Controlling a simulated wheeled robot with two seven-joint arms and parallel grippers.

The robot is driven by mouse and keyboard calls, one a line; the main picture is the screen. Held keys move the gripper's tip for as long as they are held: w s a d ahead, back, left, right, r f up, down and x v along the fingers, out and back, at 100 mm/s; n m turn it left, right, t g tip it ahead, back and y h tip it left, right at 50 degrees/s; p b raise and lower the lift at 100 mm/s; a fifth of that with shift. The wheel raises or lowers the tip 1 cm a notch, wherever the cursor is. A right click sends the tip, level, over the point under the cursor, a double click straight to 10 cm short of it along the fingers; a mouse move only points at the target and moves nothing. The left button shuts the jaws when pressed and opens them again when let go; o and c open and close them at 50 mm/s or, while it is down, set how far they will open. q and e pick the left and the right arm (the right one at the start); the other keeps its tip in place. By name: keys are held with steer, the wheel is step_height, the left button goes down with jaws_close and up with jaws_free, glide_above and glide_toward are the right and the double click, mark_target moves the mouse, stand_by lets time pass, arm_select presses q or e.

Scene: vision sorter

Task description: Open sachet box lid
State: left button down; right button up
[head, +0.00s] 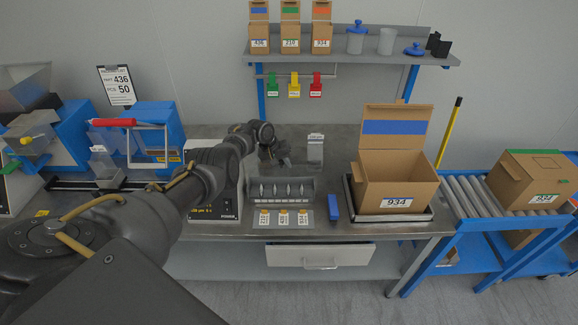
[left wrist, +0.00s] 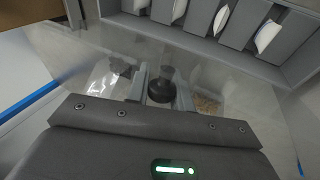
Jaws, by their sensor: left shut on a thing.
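My left gripper (head: 272,150) reaches over the back of the steel bench, behind the grey slotted rack (head: 280,197). In the left wrist view the gripper (left wrist: 160,92) is shut on a dark round knob (left wrist: 160,90) between its fingers. Clear pouches lie on either side of it, one pale (left wrist: 105,82) and one with tan contents (left wrist: 207,103). I cannot make out the outline of a box or lid under the knob. The rack, with white pieces in its slots, also shows in the left wrist view (left wrist: 200,22). My right gripper is not in view.
An open carton marked 934 (head: 397,185) stands on a tray at the bench's right. A blue block (head: 333,207) lies beside the rack. A grey labelled stand (head: 315,152) is right of the gripper. A shelf (head: 350,57) hangs behind; a roller conveyor (head: 470,195) is at right.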

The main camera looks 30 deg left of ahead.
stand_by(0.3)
arm_select(q)
steer(key=c, duration=1.2)
jaws_free()
steer(key=shift+w, duration=0.1)
steer(key=p+v, duration=0.5)
steer(key=v, duration=0.5)
steer(key=shift+r+p, duration=0.3)
steer(key=shift+s+a, duration=0.15)
steer(key=shift+s, duration=0.1)
